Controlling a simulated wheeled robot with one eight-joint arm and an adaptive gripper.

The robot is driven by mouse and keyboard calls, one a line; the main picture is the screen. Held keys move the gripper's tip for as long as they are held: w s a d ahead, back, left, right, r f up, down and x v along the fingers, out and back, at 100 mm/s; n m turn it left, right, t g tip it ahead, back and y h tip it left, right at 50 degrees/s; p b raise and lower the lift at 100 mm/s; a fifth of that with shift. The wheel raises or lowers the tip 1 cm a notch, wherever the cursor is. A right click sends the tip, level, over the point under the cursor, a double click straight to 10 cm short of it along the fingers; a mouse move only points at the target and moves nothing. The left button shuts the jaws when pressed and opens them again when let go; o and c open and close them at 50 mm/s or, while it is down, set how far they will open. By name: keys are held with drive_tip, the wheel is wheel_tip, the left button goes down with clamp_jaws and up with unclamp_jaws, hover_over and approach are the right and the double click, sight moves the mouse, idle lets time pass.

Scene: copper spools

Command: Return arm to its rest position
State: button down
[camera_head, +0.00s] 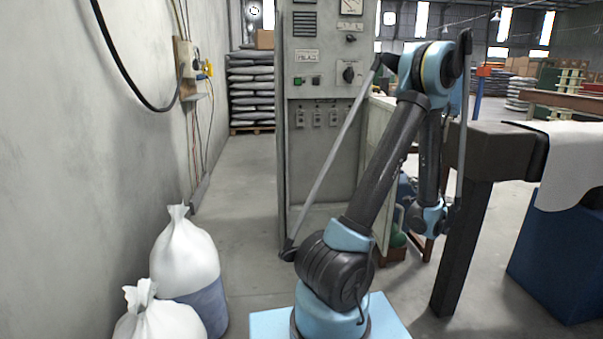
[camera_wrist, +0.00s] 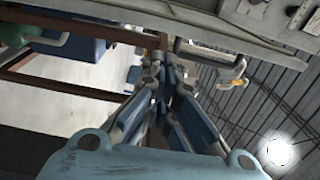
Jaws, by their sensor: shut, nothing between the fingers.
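My arm (camera_head: 385,165) stands in the middle of the head view. It rises from its light blue base joint to an elbow at the upper right. From there the dark forearm (camera_head: 428,160) folds down to a blue wrist joint beside the dark table's leg. My gripper (camera_wrist: 163,68) shows in the wrist view with its blue-grey fingers together and nothing between them. In the head view I cannot make out the gripper's fingers.
A grey control cabinet (camera_head: 318,60) stands behind my arm. A dark table (camera_head: 497,145) with a white sheet (camera_head: 577,160) is close on the right. White sacks (camera_head: 185,250) stand by the left wall. Clear floor (camera_head: 245,185) lies between wall and cabinet.

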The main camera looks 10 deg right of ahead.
drive_tip(key=w+a+r+n+g+y, duration=0.2)
drive_tip(key=w+a+n+y, duration=0.15)
drive_tip(key=a, duration=0.95)
drive_tip(key=w+a+r+n+g+y, duration=0.1)
drive_tip(key=w+a+n+g+y, duration=0.2)
drive_tip(key=a, duration=1)
drive_tip(key=s+a+n+g+y, duration=0.1)
drive_tip(key=s+a+n+g, duration=0.25)
drive_tip(key=a, duration=0.65)
drive_tip(key=s+a+f+n+g, duration=0.35)
drive_tip(key=s+a+n, duration=0.25)
drive_tip(key=s+a, duration=0.6)
drive_tip(key=s+f+n+g+h, duration=0.1)
drive_tip(key=s+n+h, duration=0.1)
drive_tip(key=s, duration=0.6)
drive_tip(key=s+f+n+g+h, duration=0.2)
drive_tip(key=s, duration=0.6)
drive_tip(key=shift+s+f, duration=0.15)
drive_tip(key=shift+f, duration=0.1)
drive_tip(key=shift+a, duration=0.1)
